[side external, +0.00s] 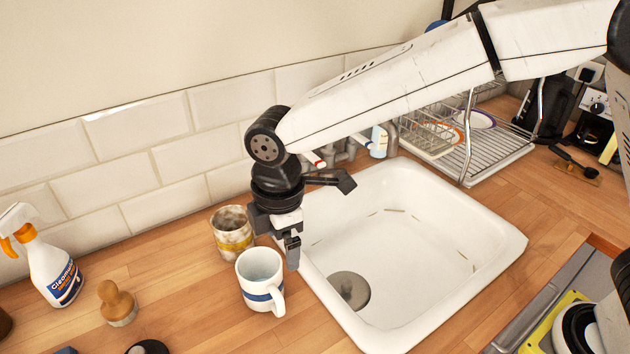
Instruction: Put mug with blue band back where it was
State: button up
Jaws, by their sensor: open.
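The mug with blue band (262,283) is white and stands upright on the wooden counter at the left edge of the sink. Its handle faces the lower right. My gripper (290,250) points down just above and behind the mug's right rim, beside the sink edge. It is open and holds nothing. One finger shows clearly; the other is partly hidden, and I cannot tell whether a finger touches the mug.
A tin with a yellow band (232,234) stands close behind the mug. The white sink (440,262) is to the right. A spray bottle (50,260) and wooden-handled brush (117,302) are at left. A dish rack (500,150) stands behind the sink.

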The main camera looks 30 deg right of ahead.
jog(key=d+f+m+t, duration=0.1)
jog(key=d+f+m, duration=0.1)
jog(key=d+m, duration=0.95)
jog(key=s+d+f+m, duration=0.2)
jog(key=s+d, duration=0.3)
jog(key=d, duration=0.3)
jog(key=s+d+f+m+t, duration=0.1)
jog(key=s+d+f+m, duration=0.1)
jog(key=s+d, duration=0.3)
jog(key=d+m, duration=0.1)
jog(key=d, duration=0.3)
jog(key=shift+w, duration=0.1)
